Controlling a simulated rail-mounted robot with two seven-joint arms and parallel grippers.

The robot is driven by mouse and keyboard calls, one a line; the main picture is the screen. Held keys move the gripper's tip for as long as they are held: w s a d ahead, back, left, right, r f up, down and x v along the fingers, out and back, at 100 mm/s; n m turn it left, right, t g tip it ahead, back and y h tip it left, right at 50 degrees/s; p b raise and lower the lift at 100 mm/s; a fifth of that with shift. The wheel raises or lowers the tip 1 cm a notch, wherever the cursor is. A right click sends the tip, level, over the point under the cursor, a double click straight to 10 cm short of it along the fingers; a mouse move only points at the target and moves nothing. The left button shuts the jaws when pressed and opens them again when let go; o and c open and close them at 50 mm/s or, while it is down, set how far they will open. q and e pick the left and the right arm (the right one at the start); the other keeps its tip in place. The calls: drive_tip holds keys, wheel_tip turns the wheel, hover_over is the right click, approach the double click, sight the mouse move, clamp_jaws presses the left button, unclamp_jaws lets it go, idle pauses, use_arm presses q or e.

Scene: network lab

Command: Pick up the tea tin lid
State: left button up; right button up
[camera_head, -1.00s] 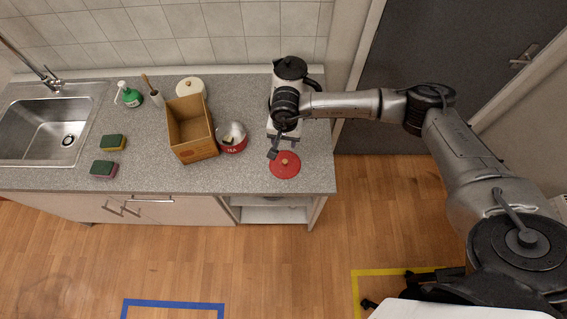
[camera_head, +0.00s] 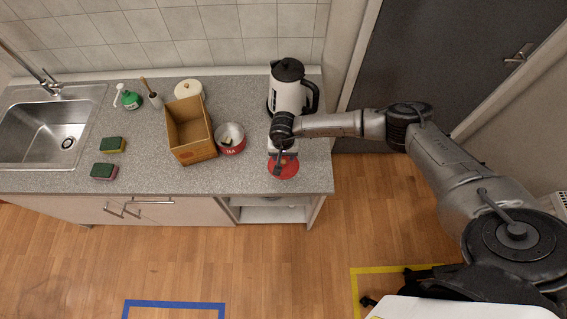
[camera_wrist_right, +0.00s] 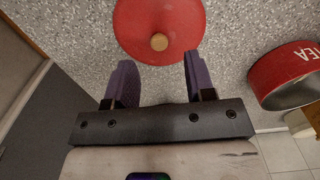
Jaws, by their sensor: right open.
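The tea tin lid (camera_head: 290,168) is a flat red disc with a small wooden knob, lying on the grey counter near its front right edge. It also shows in the right wrist view (camera_wrist_right: 160,20), knob facing the camera. My right gripper (camera_head: 279,172) is over the lid in the head view and partly covers it. In the right wrist view the right gripper (camera_wrist_right: 157,75) is open and empty, its two purple fingers pointing toward the lid with the knob between and just beyond the tips. The red tea tin (camera_head: 232,146) stands open to the left of the lid. My left gripper does not show.
A kettle (camera_head: 288,90) stands behind the right gripper. A cardboard box (camera_head: 194,150) is left of the tin, with a round cream-lidded container (camera_head: 189,88) behind it. Two sponges (camera_head: 112,145), a green bottle (camera_head: 131,100) and a sink (camera_head: 45,130) are further left. Counter between tin and lid is clear.

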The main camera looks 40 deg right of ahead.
sight(284, 161)
drive_tip(key=shift+f+p, duration=0.45)
drive_tip(key=shift+f, duration=1.85)
clamp_jaws()
